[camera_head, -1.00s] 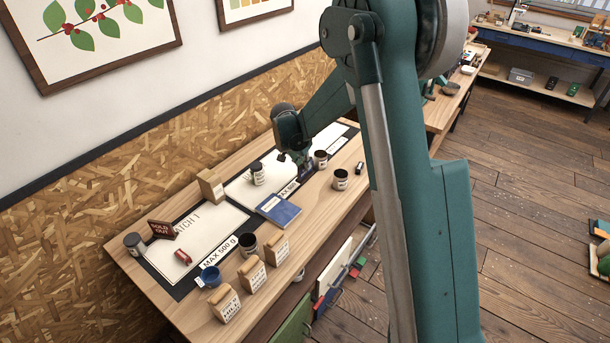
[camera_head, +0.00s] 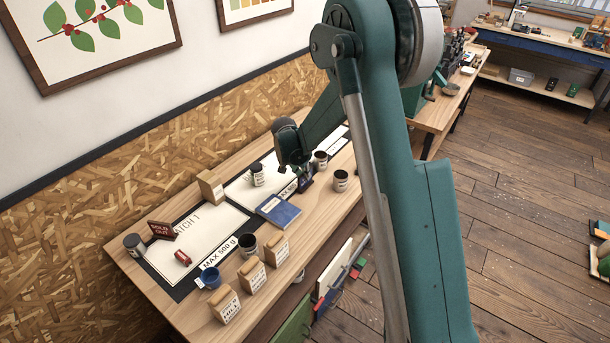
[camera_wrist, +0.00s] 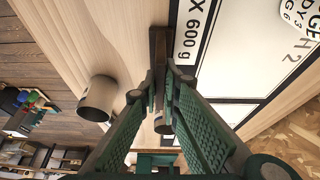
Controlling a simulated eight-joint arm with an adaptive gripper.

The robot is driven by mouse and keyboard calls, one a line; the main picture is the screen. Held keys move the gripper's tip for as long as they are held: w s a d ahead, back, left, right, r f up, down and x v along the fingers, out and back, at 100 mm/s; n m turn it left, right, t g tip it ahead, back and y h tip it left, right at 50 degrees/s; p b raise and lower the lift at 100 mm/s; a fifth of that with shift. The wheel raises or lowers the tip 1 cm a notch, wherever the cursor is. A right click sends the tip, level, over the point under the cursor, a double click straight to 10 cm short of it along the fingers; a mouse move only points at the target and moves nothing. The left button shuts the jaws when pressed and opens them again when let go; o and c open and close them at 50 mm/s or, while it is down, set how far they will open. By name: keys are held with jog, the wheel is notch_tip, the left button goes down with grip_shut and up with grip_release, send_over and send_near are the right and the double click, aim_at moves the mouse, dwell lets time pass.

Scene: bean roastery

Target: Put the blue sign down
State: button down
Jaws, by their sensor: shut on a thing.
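The blue sign (camera_head: 307,183) is small and dark blue-purple in the head view, under my gripper (camera_head: 302,172) near the front edge of the table. In the wrist view my gripper (camera_wrist: 163,82) is shut on the sign, which shows edge-on as a dark brown bar (camera_wrist: 157,46) between and beyond the fingertips.
A labelled jar (camera_head: 257,174) is behind. A red "SOLD OUT" sign (camera_head: 162,230) and several paper bags (camera_head: 252,275) are farther left.

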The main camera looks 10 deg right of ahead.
jog(key=shift+f, duration=0.2)
jog(key=c, duration=2.6)
grip_release()
jog(key=shift+o, duration=0.2)
jog(key=shift+r, duration=0.15)
jog(key=v, duration=1.2)
jog(key=shift+r, duration=0.15)
